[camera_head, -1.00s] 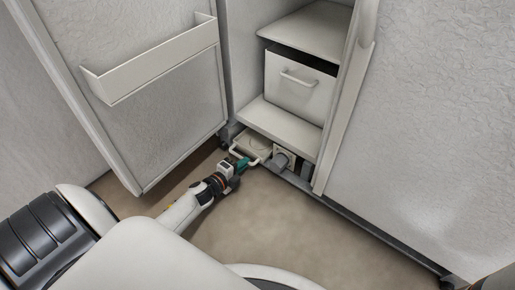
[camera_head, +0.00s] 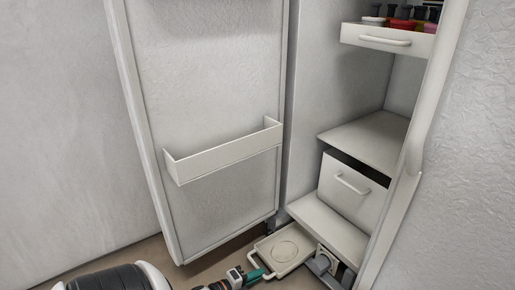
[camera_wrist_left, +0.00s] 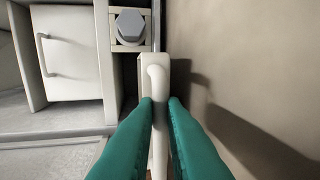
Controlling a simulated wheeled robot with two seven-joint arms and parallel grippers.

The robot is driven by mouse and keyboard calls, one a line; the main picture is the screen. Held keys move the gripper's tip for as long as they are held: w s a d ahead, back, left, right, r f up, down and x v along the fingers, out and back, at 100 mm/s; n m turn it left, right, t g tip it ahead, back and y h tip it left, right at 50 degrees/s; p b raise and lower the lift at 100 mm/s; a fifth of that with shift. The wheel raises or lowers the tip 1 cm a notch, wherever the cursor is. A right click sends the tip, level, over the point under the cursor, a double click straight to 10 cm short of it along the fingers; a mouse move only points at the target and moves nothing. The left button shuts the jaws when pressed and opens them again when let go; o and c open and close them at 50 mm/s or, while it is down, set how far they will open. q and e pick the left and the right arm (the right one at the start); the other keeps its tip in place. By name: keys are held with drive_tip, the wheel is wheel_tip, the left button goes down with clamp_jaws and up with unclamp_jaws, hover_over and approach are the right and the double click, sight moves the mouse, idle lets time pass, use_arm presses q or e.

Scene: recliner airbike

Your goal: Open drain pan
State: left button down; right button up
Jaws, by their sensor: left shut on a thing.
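The drain pan (camera_head: 288,246) is a flat off-white tray with a round mark, low at the bottom of the open cabinet. It sticks out from under the lowest shelf, and its handle faces the front. My left gripper (camera_head: 258,274) is shut on this handle; its body is partly cut off at the lower edge of the head view. In the left wrist view the two green fingers (camera_wrist_left: 160,106) lie on either side of the white pan handle (camera_wrist_left: 157,78). My right gripper does not show.
The open cabinet door (camera_head: 215,110) with a bin stands at the left. A drawer (camera_head: 351,188) is above the pan, and a tray with coloured items (camera_head: 388,38) is higher up. A grey knob (camera_head: 320,264) sits just right of the pan. The floor in front is clear.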

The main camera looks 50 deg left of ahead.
use_arm(q)
drive_tip(key=c, duration=1.8)
unclamp_jaws()
drive_tip(key=shift+o, duration=0.2)
drive_tip(key=p+v, duration=0.5)
drive_tip(key=v, duration=0.5)
drive_tip(key=shift+s+a+r, duration=0.1)
drive_tip(key=shift+s+r, duration=0.05)
drive_tip(key=shift+s, duration=0.8)
drive_tip(key=shift+r, duration=0.15)
